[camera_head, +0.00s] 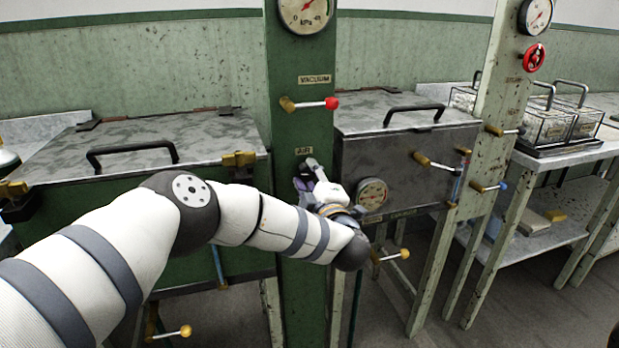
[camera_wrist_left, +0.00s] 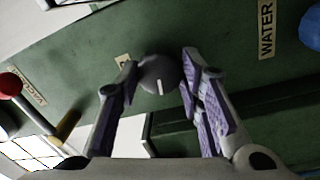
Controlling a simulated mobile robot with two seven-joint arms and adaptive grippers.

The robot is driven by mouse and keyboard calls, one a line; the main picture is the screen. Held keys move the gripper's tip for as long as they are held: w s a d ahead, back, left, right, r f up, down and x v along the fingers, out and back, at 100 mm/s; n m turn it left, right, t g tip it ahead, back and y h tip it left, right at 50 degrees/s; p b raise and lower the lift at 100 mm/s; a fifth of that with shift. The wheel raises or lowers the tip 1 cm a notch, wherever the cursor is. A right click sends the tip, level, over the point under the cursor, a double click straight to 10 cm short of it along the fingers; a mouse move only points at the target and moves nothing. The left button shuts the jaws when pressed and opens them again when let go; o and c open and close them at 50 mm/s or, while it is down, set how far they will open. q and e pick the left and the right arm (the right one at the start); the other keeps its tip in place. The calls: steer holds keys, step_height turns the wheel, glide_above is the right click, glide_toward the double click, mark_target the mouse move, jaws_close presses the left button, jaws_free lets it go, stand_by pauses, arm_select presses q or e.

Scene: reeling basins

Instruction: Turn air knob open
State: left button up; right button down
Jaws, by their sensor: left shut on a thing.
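The air knob (camera_wrist_left: 159,74) is a round dark grey knob with a white pointer line, on the green panel (camera_head: 303,242). In the left wrist view it sits between the two purple-padded fingers of my left gripper (camera_wrist_left: 158,82), which is shut on it. The white line points towards the bottom of that view. In the head view my left gripper (camera_head: 312,178) is at the panel just under the AIR label (camera_head: 304,150), and the knob is mostly hidden there. My right gripper is not in view.
Above on the panel are a red-tipped vacuum lever (camera_head: 312,104) and a pressure gauge (camera_head: 304,12). A small gauge (camera_head: 372,193) is right of my gripper. Lidded basins (camera_head: 405,160) flank the panel. A WATER label (camera_wrist_left: 266,28) and blue knob (camera_wrist_left: 311,27) are nearby.

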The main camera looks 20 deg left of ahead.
arm_select(q)
steer(key=shift+d+n, duration=0.1)
steer(key=shift+n, duration=0.9)
steer(key=o, duration=1.2)
steer(key=shift+c, duration=0.2)
steer(key=v, duration=1.2)
steer(key=shift+w+d, duration=0.1)
